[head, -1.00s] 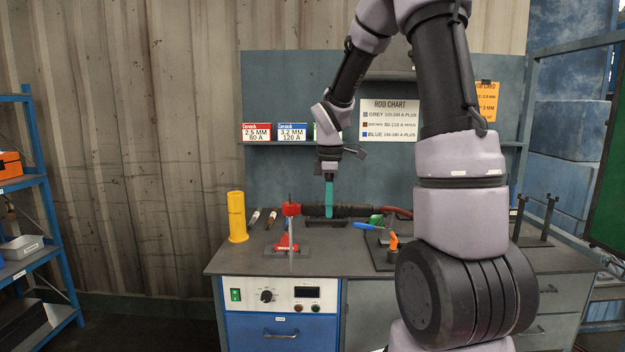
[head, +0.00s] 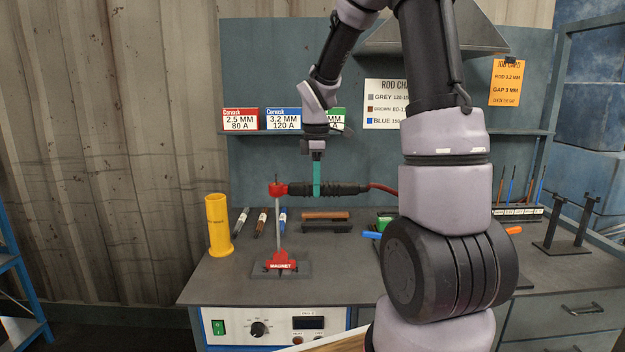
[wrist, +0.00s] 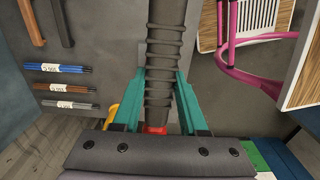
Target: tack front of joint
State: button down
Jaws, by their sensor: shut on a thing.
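My gripper (head: 317,190) has teal fingers shut on the black ribbed handle of an electrode holder (head: 341,189). It holds the handle roughly level above the bench. The holder also shows between the fingers in the wrist view (wrist: 165,55). Its red head (head: 277,189) points left, and a thin grey rod (head: 278,222) hangs down from it. The rod's lower end overlaps the red magnet (head: 281,262) in the picture; I cannot tell if they touch. A red cable (head: 383,188) runs right behind my arm. I cannot make out the joint; my arm covers much of the bench's right.
A yellow cylinder (head: 218,226) stands at the bench's left. Rod bundles (head: 261,222) lie beside it. A brown bar (head: 326,215) rests behind. Blue (head: 371,235) and orange (head: 514,230) parts show beside my arm. A dark rack (head: 566,224) stands right. The front left bench is clear.

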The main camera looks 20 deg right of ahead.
jog(key=shift+w, duration=0.2)
jog(key=shift+f, duration=2.35)
jog(key=shift+f, duration=1.45)
dwell(3.2)
jog(key=shift+r, duration=3.05)
